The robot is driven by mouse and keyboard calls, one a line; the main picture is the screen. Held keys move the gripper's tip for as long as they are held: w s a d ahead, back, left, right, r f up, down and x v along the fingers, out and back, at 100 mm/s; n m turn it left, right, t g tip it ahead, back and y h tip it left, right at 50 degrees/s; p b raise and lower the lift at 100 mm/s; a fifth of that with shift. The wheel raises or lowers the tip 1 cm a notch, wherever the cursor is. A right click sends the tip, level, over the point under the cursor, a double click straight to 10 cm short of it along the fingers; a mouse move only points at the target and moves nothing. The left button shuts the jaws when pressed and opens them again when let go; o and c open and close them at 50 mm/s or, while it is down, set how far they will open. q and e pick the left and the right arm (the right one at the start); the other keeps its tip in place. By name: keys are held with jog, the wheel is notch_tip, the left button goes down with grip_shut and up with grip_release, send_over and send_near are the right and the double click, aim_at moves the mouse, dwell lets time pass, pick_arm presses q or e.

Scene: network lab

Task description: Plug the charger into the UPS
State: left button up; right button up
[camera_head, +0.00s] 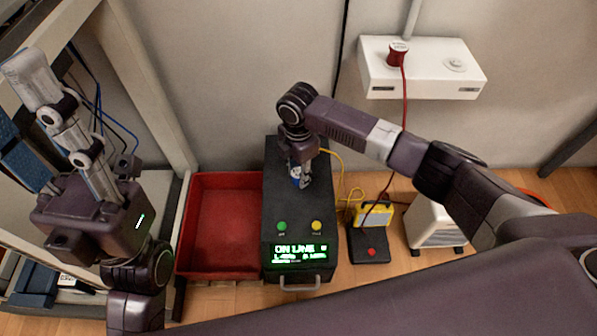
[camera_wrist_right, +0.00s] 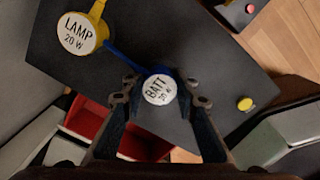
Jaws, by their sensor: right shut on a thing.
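The UPS (camera_head: 292,220) is a black box on the floor with a lit green "ONLINE" display. Its top (camera_wrist_right: 90,85) fills much of the right wrist view. My right gripper (camera_head: 299,177) is over the UPS top, its fingers shut on a round plug with a white "BATT 20 W" label (camera_wrist_right: 159,90) and a blue cord, seemingly the charger.
A yellow "LAMP 20 W" plug (camera_wrist_right: 82,32) is on the UPS top beside the charger. A red tray (camera_head: 222,180) stands left of the UPS. A yellow lamp (camera_head: 373,214) and white heater-like unit (camera_head: 433,222) stand right. A red plug (camera_head: 397,53) sits in the wall box (camera_head: 430,68).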

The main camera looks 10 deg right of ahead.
jog(key=shift+f, duration=0.15)
jog(key=o, duration=1.2)
jog(key=shift+c, duration=0.2)
notch_tip(320, 180, up, 12)
